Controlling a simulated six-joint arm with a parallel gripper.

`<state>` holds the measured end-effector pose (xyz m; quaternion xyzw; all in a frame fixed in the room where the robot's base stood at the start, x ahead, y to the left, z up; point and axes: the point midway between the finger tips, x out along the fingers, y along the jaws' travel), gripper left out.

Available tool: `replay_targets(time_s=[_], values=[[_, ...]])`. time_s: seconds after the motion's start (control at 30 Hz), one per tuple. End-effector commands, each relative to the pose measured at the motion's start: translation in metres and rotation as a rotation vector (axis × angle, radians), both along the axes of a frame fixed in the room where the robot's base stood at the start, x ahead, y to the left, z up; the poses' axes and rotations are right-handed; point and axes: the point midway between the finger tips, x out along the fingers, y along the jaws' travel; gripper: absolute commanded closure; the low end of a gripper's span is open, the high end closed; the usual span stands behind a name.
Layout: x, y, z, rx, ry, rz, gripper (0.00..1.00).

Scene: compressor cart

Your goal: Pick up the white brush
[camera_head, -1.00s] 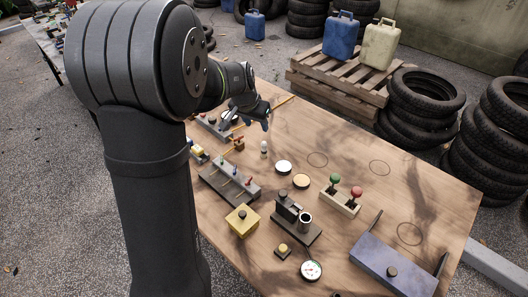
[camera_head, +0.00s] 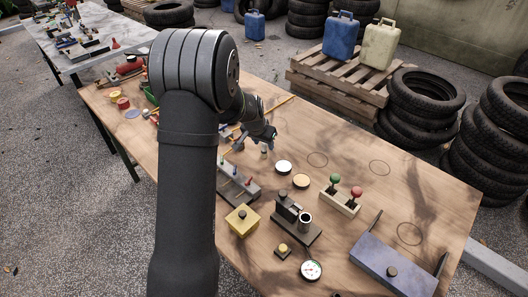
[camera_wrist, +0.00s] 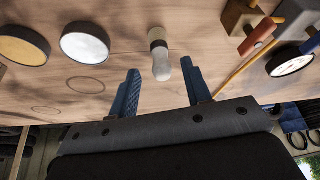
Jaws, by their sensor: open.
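The white brush (camera_wrist: 161,64) is a small pale piece with a rounded white end and a dark band. In the wrist view it lies in line with the gap between the fingertips, touching neither. In the head view the brush (camera_head: 264,149) stands on the wooden table, partly covered by my gripper (camera_head: 271,142). My gripper (camera_wrist: 158,76) is open and empty, its two blue fingers on either side of the brush's near end in the picture. I cannot tell exactly how far the tips are from it.
A white-topped disc (camera_head: 283,167) and a tan-topped disc (camera_head: 300,181) stand close to the brush. A block with green and red knobs (camera_head: 340,201) is to the right. A long thin wooden stick (camera_wrist: 247,58) lies right of the brush in the wrist view.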

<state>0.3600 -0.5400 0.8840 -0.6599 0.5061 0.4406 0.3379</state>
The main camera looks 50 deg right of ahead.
Motion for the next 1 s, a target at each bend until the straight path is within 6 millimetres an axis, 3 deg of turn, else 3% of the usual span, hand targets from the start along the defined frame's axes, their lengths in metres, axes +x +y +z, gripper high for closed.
replay_targets(time_s=[0.3, 0.63, 0.87, 1.0], values=[[0.006, -0.014, -0.039, 0.002, 0.0, -0.001, 0.56], [0.007, -0.016, -0.044, 0.0, -0.001, 0.0, 0.56], [0.007, -0.016, -0.044, 0.0, -0.001, 0.0, 1.0], [0.007, -0.016, -0.044, 0.0, -0.001, 0.0, 1.0]])
